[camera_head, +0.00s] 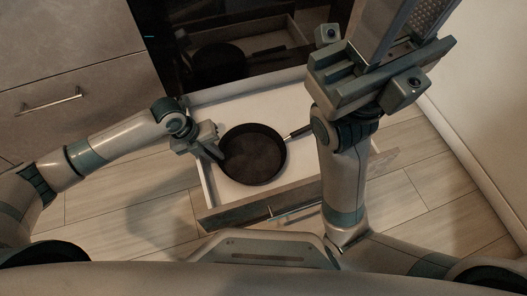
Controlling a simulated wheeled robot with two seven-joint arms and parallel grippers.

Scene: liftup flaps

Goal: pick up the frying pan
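A dark round frying pan (256,154) lies flat in an open drawer (203,172). Its handle (300,131) points right and slightly up in the picture, and its far end is hidden behind my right arm. My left gripper (214,150) is at the pan's left rim, with a dark finger reaching to the rim. I cannot tell whether it touches the pan or how far apart its fingers are. My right gripper (392,40) is raised high near the camera, to the right of the pan. Its fingertips run out of the top of the picture.
The drawer front (250,207) has a bar handle and faces me. A dark glossy oven front (215,35) stands behind the drawer and reflects the pan. Grey cabinets (70,95) are at the left, a pale wall (490,110) at the right. Wooden floor (420,190) is clear beside the drawer.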

